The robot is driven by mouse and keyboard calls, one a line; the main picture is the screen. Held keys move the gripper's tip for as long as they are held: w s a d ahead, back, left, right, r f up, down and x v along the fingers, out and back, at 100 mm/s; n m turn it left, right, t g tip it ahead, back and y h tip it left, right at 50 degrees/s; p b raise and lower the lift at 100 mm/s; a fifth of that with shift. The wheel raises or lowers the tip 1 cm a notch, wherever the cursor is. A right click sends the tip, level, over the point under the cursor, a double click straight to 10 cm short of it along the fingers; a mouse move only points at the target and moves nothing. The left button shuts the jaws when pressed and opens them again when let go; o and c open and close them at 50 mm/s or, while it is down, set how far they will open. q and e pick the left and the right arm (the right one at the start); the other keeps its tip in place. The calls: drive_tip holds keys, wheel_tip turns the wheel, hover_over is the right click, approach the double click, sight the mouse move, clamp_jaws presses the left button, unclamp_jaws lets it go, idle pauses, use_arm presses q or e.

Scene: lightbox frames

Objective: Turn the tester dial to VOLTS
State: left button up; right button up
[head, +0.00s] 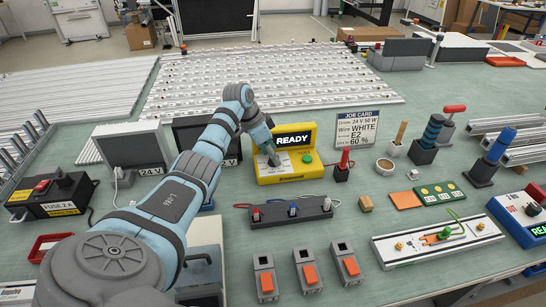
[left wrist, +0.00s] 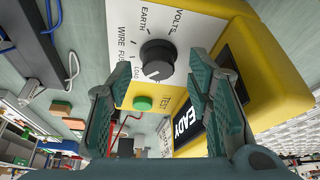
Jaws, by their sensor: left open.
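The yellow tester (head: 313,170) stands mid-table, its screen (head: 293,139) reading READY. In the left wrist view, its black dial (left wrist: 157,60) sits on a pale panel (left wrist: 190,30) with the labels VOLTS, EARTH, WIRE and others around it. A pale mark shows on the lower part of the dial; which label it points to is not clear. A green TEST button (left wrist: 143,103) is below the dial. My left gripper (left wrist: 160,72) is open, with a finger on each side of the dial and apart from it. In the head view the gripper (head: 270,155) hides the dial. My right gripper is out of view.
A job card (head: 357,127) stands behind and right of the tester. A red-topped holder (head: 342,168) is close on its right. A black strip with switches (head: 292,212) lies in front. Pale rails (head: 270,80) lie behind.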

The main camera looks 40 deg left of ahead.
use_arm(q)
drive_tip(key=shift+w+d+f, duration=0.1)
drive_tip(key=shift+w+f, duration=0.25)
drive_tip(key=shift+f, duration=0.25)
drive_tip(key=shift+s+r, duration=0.15)
drive_tip(key=shift+s, duration=0.1)
drive_tip(key=shift+c, duration=1.3)
clamp_jaws()
drive_tip(key=shift+m, duration=0.5)
drive_tip(key=m+b, duration=0.1)
drive_tip(key=b, duration=0.1)
drive_tip(key=m+h+b, duration=0.1)
drive_tip(key=b, duration=0.1)
drive_tip(key=m+b, duration=0.1)
drive_tip(key=b, duration=0.2)
drive_tip(key=shift+w+f+g, duration=0.15)
drive_tip(key=shift+f+g, duration=0.1)
drive_tip(key=shift+g, duration=0.15)
drive_tip(key=shift+r+m+b, duration=0.1)
drive_tip(key=shift+m+b, duration=0.2)
drive_tip(key=shift+r+h, duration=0.15)
drive_tip(key=shift+h, duration=0.15)
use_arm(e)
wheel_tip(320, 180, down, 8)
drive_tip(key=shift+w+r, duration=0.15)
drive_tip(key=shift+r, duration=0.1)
